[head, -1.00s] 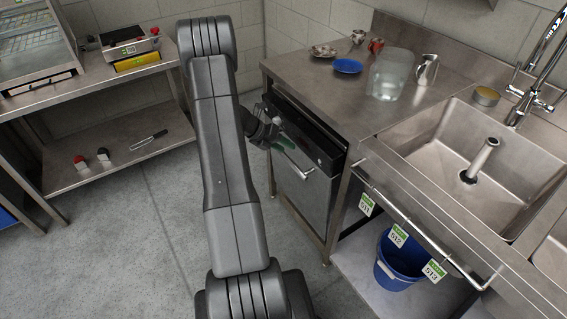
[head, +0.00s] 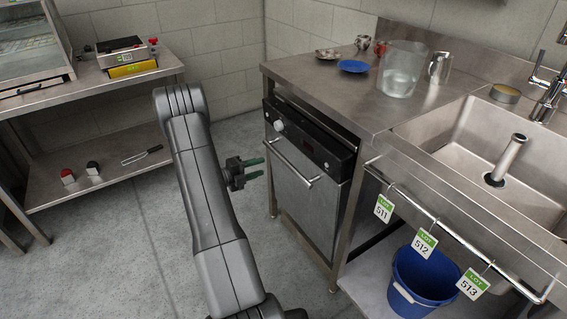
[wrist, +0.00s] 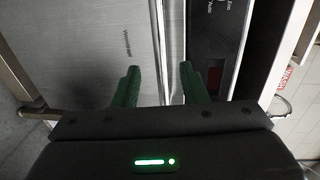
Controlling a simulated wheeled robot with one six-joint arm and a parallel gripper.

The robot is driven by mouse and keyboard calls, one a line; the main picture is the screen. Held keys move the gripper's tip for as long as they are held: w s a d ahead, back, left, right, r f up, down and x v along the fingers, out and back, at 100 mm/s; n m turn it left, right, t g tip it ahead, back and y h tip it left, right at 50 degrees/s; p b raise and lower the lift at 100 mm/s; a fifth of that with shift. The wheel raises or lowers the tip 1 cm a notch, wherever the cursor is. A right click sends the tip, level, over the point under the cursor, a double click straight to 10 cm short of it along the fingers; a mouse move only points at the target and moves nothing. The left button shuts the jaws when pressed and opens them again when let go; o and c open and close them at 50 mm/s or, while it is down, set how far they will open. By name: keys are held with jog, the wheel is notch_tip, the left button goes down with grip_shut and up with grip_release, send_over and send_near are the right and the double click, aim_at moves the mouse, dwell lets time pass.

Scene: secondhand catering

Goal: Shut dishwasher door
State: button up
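The dishwasher door (head: 308,208) is a steel panel under the counter, with a bar handle (head: 292,166) across its upper part. It stands upright below the black control panel (head: 305,140). I cannot tell whether it is fully flush or latched. My gripper (head: 254,168) has green fingertips and is to the left of the door, apart from the handle, holding nothing. In the wrist view, the two fingers (wrist: 160,82) are spread with nothing between them. The steel door (wrist: 95,50) fills the left there, and the dark control panel (wrist: 212,55) is on the right.
The steel counter (head: 310,78) above the dishwasher carries a blue plate (head: 354,66), a clear container (head: 401,70) and a metal jug (head: 440,68). A sink (head: 455,145) and a blue bucket (head: 420,278) are to the right. Floor is clear left of the dishwasher.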

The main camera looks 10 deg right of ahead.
aim_at(283, 160)
jog(key=b+x, duration=0.1)
jog(key=x, duration=1)
grip_shut()
